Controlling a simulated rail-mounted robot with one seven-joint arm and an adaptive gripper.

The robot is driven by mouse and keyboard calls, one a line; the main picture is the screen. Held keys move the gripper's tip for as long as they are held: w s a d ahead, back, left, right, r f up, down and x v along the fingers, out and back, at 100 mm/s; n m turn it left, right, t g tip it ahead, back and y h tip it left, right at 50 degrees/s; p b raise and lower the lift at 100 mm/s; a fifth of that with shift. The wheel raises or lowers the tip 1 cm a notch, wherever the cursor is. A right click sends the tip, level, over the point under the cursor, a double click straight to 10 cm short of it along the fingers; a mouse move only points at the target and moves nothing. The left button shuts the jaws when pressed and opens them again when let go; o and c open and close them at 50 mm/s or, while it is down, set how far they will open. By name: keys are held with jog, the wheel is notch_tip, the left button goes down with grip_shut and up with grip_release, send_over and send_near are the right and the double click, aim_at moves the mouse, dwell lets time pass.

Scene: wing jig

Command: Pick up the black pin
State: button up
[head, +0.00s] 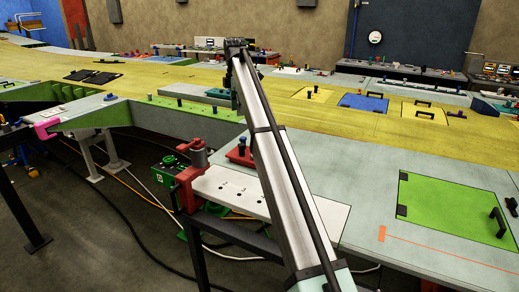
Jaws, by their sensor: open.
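My arm rises from the bottom middle of the head view to a dark joint near the top. My gripper does not show clearly; the arm seems to hide it. Small dark pins stand on the wing jig, and I cannot tell which is the black pin. One dark pin (179,102) and another (215,109) stand on the green strip (160,108) left of my arm. A dark blue-looking pin (313,89) stands on the yellow surface right of my arm.
A white plate with holes (215,188) lies beside a red clamp (188,180) and a green box (165,183). A blue panel (363,102) is farther back. Cables cross the floor at left.

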jog(key=b, duration=0.5)
send_over(242, 144)
notch_tip(242, 144, down, 5)
jog(key=f+p, duration=0.1)
jog(key=f, duration=0.1)
jog(key=f+p, duration=0.1)
jog(key=f, duration=0.1)
jog(key=f+p, duration=0.1)
jog(key=f, duration=0.1)
jog(key=shift+s+a+f, duration=0.1)
jog(key=shift+a+f, duration=0.1)
jog(key=shift+a, duration=0.05)
jog(key=f+p, duration=0.1)
jog(key=f, duration=0.1)
jog(key=f+p, duration=0.1)
jog(key=f, duration=0.1)
jog(key=shift+s+d, duration=0.1)
jog(key=shift+d, duration=0.1)
jog(key=shift+f, duration=0.6)
grip_shut()
